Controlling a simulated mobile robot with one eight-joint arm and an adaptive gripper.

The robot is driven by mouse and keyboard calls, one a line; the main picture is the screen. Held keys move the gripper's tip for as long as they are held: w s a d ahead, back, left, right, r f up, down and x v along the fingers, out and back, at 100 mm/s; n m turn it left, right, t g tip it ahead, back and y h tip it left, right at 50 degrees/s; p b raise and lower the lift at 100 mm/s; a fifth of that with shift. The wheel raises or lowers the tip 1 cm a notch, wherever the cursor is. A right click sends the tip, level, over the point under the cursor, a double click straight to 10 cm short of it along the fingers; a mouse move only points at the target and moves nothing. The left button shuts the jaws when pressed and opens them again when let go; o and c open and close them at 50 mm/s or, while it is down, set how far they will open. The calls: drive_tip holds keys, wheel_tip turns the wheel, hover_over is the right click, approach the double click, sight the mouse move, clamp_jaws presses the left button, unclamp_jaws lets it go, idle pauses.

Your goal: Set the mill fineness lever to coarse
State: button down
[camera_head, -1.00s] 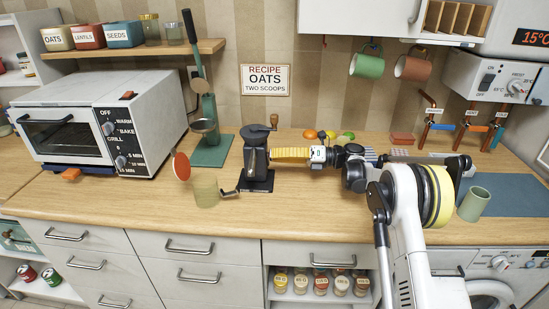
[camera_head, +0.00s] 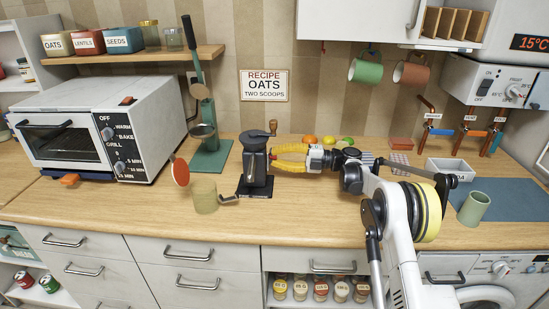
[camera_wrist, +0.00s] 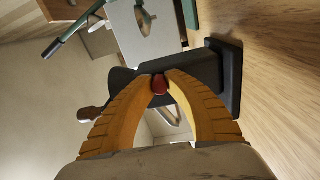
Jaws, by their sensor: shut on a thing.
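The mill (camera_head: 256,167) is a dark grey, upright body on a flat black base, with a crank and wooden knob (camera_head: 273,127) on top. In the wrist view the mill (camera_wrist: 200,72) appears lying sideways. A red knob (camera_wrist: 159,84), apparently the fineness lever's end, sits between my fingertips. My gripper (camera_head: 275,156) reaches the mill's right side with its yellow fingers. In the wrist view my gripper (camera_wrist: 160,80) is closed on the red knob, its fingers bowed apart behind the tips. The lever's shaft and any scale marks are hidden.
The oven (camera_head: 75,145) is further left. Fruit (camera_head: 310,140) lies behind my gripper. A white box (camera_head: 450,170) and green cup (camera_head: 474,207) are at right. The counter front is clear.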

drive_tip(key=shift+w+f+m, duration=0.1)
drive_tip(key=shift+f+m, duration=0.05)
drive_tip(key=shift+m, duration=0.35)
drive_tip(key=c, duration=1.6)
unclamp_jaws()
drive_tip(key=d, duration=1.2)
drive_tip(key=shift+f, duration=0.2)
drive_tip(key=shift+f, duration=0.1)
